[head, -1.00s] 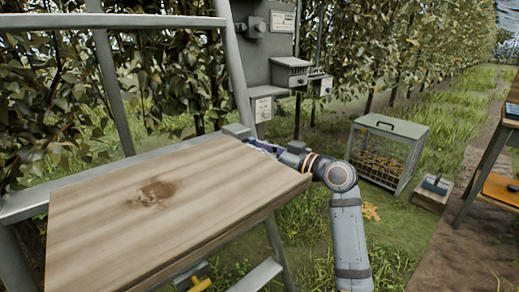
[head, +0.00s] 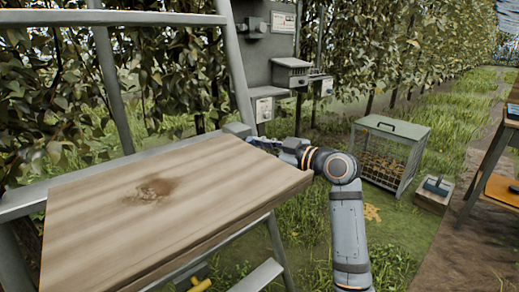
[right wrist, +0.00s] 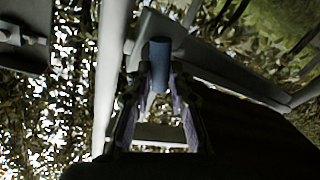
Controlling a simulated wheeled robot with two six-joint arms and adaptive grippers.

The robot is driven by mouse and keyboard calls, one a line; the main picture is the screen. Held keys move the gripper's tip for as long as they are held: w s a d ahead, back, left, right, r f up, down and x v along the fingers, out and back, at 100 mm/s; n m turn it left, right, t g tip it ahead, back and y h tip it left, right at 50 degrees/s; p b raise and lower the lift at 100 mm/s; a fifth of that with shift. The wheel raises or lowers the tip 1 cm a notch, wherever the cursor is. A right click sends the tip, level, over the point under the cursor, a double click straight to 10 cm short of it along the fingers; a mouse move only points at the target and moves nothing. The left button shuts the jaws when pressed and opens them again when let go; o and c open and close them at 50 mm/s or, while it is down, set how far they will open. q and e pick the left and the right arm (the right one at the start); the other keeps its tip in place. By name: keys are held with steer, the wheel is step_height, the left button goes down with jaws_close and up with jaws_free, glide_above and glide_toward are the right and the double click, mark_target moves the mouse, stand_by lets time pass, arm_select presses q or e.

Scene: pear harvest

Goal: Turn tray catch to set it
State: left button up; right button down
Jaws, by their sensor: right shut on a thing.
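The wooden tray (head: 110,215) is a flat board with a dark stain, resting on the grey metal ladder (head: 111,90). A small grey block (head: 238,130) sits at the tray's far right corner, by the ladder rail. My right gripper (head: 262,143) is at that corner, partly hidden behind the tray's edge. In the right wrist view, the fingers of my right gripper (right wrist: 158,78) are shut on a blue-grey rounded piece, which looks like the catch (right wrist: 158,51), beside the ladder's metal bars. The catch's turn angle cannot be told. My left gripper is not in view.
A grey box (head: 268,45) on a post stands behind the ladder. A wire-sided crate (head: 390,152) and a small wooden box (head: 433,198) stand on the grass at right. A table (head: 497,150) is at the right edge. Foliage fills the back left.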

steer(key=shift+n, duration=0.8)
steer(key=c, duration=1.2)
jaws_free()
steer(key=v, duration=1.2)
steer(key=shift+s+a+r, duration=0.1)
